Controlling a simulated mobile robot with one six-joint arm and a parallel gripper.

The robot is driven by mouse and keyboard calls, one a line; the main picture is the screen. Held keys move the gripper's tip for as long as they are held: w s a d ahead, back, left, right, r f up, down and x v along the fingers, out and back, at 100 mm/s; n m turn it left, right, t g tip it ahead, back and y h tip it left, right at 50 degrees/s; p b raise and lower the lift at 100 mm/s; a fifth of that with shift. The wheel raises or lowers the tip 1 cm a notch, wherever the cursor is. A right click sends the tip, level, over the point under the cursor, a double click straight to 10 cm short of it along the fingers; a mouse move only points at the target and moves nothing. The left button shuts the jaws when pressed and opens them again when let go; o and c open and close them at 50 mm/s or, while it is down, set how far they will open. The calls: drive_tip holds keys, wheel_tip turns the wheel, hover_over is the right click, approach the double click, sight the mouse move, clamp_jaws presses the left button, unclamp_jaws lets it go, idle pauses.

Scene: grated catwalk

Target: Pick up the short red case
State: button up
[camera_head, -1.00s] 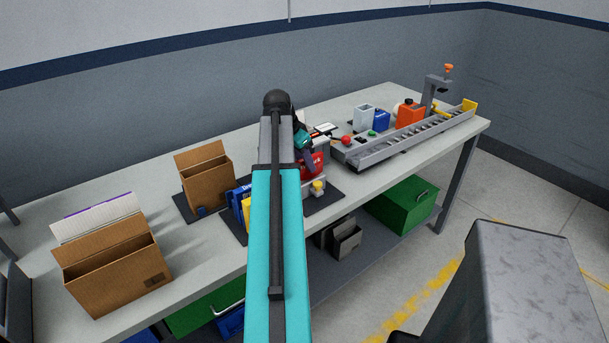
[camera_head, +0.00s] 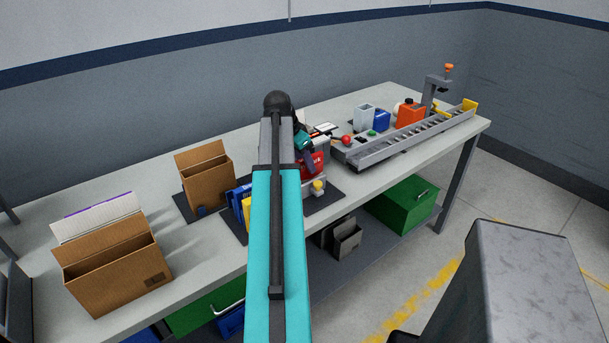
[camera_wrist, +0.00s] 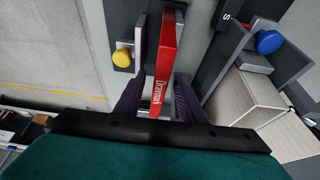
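The red case (camera_wrist: 165,48), with white lettering on its spine, stands upright in the wrist view. It also shows in the head view (camera_head: 312,166), partly hidden by my arm. My gripper (camera_wrist: 160,98) is around the case, with one dark purple finger on each side. A narrow gap shows between the left finger and the case, so the gripper looks open. Whether the right finger touches the case is hard to tell. In the head view my arm hides most of the gripper.
Blue and yellow cases (camera_head: 240,202) stand left of my arm. A yellow knob (camera_wrist: 122,58) and a blue knob (camera_wrist: 268,41) flank the red case. Brown boxes (camera_head: 207,183) stand at the left. A grey conveyor (camera_head: 410,139) and an orange container (camera_head: 410,115) are at the right.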

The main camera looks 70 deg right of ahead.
clamp_jaws()
drive_tip(key=shift+r, duration=0.15)
idle(0.4)
drive_tip(key=shift+r, duration=0.2)
drive_tip(key=shift+s+r+b, duration=0.15)
drive_tip(key=shift+r+b, duration=0.05)
drive_tip(key=shift+b, duration=0.2)
wheel_tip(320, 180, up, 6)
drive_tip(key=shift+r+b, duration=0.25)
drive_tip(key=shift+b, duration=0.4)
drive_tip(key=s+a+b, duration=0.1)
drive_tip(key=s+a, duration=0.4)
drive_tip(key=s, duration=0.3)
drive_tip(key=s+a+b, duration=0.2)
drive_tip(key=s+a, duration=0.3)
drive_tip(key=s, duration=0.3)
drive_tip(key=shift+s+a, duration=0.3)
drive_tip(key=shift+a, duration=0.1)
